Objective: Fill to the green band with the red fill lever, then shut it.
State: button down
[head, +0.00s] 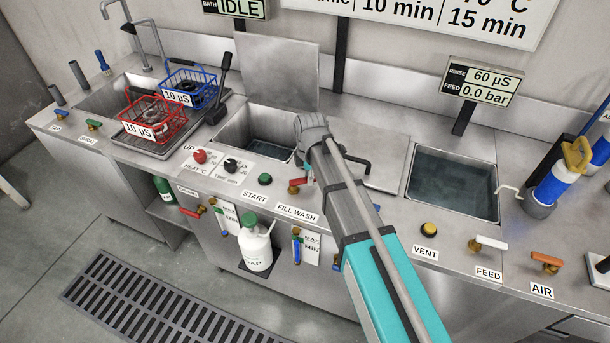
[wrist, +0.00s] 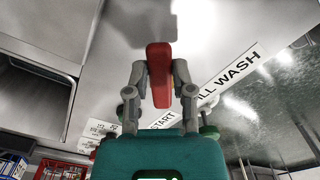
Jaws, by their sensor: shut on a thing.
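The red fill lever (head: 299,181) sits on a brass valve at the counter's front edge, above the "FILL WASH" label (head: 297,213). In the wrist view, the red lever (wrist: 159,75) stands between the two grey fingers of my gripper (wrist: 160,80), which is shut on it. In the head view my arm hides most of the gripper. The wash tank (head: 234,133) behind the lever has its lid up and holds dark liquid low down. I cannot make out a green band.
A second red handle (head: 190,212) is on the front panel at left. A red basket (head: 160,118) and a blue basket (head: 196,86) stand on the counter. A white jug (head: 257,247) sits below the front edge. The rinse tank (head: 452,187) lies to the right.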

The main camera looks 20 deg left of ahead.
jog(key=shift+w+d, duration=0.15)
jog(key=shift+w, duration=0.05)
jog(key=c, duration=0.6)
grip_release()
jog(key=shift+o, duration=0.6)
jog(key=shift+s, duration=0.15)
